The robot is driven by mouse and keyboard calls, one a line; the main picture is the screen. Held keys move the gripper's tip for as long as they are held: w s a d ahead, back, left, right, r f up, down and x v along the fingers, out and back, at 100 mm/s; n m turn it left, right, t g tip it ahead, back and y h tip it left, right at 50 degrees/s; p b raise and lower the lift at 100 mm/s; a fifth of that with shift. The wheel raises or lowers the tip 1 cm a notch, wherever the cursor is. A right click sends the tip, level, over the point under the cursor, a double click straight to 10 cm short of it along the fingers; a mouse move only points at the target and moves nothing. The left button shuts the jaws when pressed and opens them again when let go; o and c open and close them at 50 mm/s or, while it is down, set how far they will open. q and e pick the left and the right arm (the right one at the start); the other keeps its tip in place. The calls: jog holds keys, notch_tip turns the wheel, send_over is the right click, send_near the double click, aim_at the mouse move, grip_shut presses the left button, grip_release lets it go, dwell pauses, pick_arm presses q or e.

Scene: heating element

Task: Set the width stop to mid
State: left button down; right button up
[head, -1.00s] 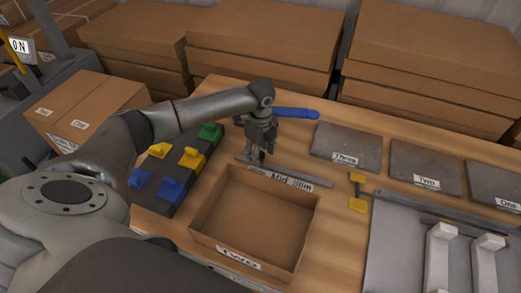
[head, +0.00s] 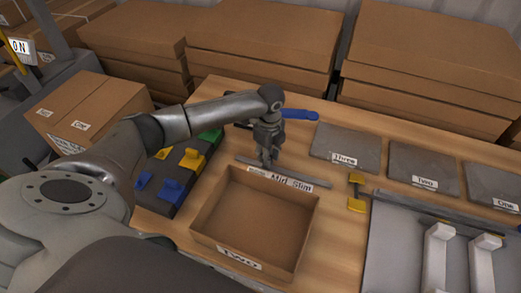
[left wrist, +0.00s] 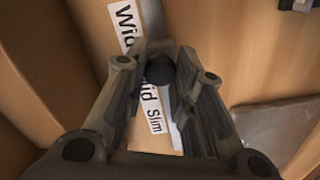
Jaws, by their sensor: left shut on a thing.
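The width stop is a grey rail (head: 312,183) behind the open box, with white labels reading Mid and Slim in the head view. My left gripper (head: 266,163) points down at the left part of this rail. In the left wrist view, my left gripper (left wrist: 163,62) is shut on a dark round knob (left wrist: 160,73) of the stop. The knob is between the Wide label (left wrist: 127,25) and the Slim label (left wrist: 153,116), beside the Mid label, whose first letter is partly covered. My right gripper is not in view.
An open box (head: 245,263) labelled Two stands just in front of the rail. A block with coloured switches (head: 170,188) is at the left, partly behind my arm. Grey plates (head: 345,144) lie to the right, with a yellow piece (head: 356,204) near them.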

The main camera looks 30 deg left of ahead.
pick_arm(q)
jog(key=d, duration=0.2)
jog(key=w+d+p, duration=0.1)
jog(key=d, duration=0.2)
jog(key=shift+w, duration=0.1)
jog(key=c, duration=1.2)
grip_release()
jog(key=shift+o, duration=0.2)
jog(key=shift+r, duration=0.15)
notch_tip(320, 180, up, 12)
